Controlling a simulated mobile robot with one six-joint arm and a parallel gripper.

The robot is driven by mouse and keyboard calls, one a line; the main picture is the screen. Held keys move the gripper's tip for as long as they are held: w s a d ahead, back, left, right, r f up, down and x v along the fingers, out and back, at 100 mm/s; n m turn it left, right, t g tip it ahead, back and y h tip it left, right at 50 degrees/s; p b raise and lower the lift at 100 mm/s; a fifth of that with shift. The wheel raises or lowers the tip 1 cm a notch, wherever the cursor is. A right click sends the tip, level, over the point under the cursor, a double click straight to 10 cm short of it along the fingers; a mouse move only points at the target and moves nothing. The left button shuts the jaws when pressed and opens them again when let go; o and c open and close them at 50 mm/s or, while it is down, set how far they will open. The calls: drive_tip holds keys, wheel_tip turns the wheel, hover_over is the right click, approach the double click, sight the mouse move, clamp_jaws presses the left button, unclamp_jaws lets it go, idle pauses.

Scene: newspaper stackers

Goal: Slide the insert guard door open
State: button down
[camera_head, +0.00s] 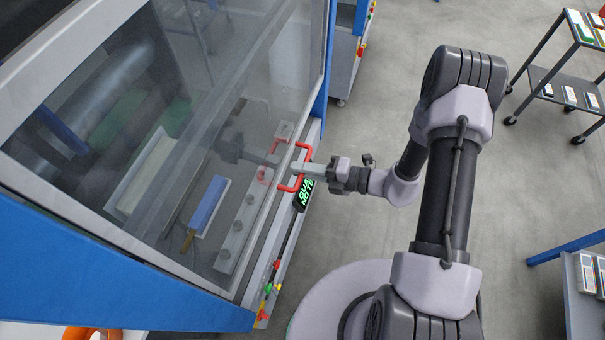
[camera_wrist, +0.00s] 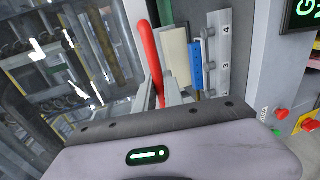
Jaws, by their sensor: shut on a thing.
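The insert guard door (camera_head: 215,125) is a large transparent panel in a light frame on the blue machine at the left of the head view. A red D-shaped handle (camera_head: 298,180) stands out from its right side. My gripper (camera_head: 300,168) reaches in from the right and is shut on the handle's bar. In the wrist view the red handle (camera_wrist: 151,45) rises between my gripper's fingers (camera_wrist: 160,92), with its lower part hidden. How far the door stands open is not clear from these views.
A small display with green text (camera_head: 306,194) sits just below the handle. Coloured buttons (camera_head: 270,278) line the machine's front ledge. A shelf cart (camera_head: 565,85) stands at the upper right, and another rack (camera_head: 585,290) at the lower right. Grey floor (camera_head: 370,110) lies clear between.

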drive_tip(key=p, duration=1.8)
approach(278, 89)
drive_tip(key=x, duration=0.5)
drive_tip(key=c, duration=1.5)
unclamp_jaws()
drive_tip(key=shift+o, duration=0.2)
drive_tip(key=shift+s, duration=0.1)
drive_tip(key=b+v, duration=0.1)
drive_tip(key=v, duration=1.6)
drive_tip(key=shift+d+b, duration=0.15)
drive_tip(key=shift+b, duration=0.15)
